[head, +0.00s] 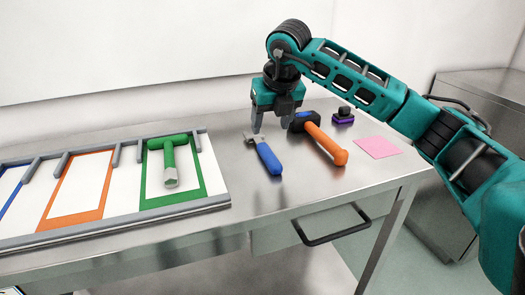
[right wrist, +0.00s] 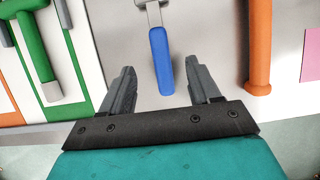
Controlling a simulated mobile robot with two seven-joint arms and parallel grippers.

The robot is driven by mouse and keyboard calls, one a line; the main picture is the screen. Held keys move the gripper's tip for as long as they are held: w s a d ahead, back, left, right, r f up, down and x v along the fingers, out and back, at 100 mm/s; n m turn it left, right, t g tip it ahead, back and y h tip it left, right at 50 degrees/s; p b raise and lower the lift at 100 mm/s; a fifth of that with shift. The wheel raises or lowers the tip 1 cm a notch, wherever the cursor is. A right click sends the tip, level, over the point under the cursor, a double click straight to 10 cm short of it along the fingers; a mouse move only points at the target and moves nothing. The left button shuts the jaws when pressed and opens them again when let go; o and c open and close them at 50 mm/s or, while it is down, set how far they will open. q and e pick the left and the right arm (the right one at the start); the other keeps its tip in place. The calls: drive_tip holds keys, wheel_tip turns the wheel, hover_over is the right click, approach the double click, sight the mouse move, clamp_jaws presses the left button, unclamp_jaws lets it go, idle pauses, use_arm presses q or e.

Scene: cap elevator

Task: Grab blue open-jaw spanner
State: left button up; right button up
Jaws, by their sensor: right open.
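The blue open-jaw spanner (head: 267,156) lies on the metal table, its blue handle toward the front and its grey head toward the back. My right gripper (head: 272,130) is open and empty over the head end of the spanner in the head view. In the right wrist view, the spanner's blue handle (right wrist: 161,60) shows between and beyond the two open fingers (right wrist: 160,85), apart from both. The spanner's head is partly cut off at the top of that view. My left gripper is not in view.
An orange-handled hammer (head: 325,143) lies right of the spanner. Beyond it are a black and purple object (head: 343,117) and a pink square (head: 377,147). A framed board (head: 122,219) on the left holds a green tool (head: 169,160). A drawer handle (head: 335,236) juts from the table front.

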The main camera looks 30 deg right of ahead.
sight(265, 147)
drive_tip(key=x, duration=0.9)
drive_tip(key=shift+a, duration=0.1)
drive_tip(key=shift+c, duration=0.3)
clamp_jaws()
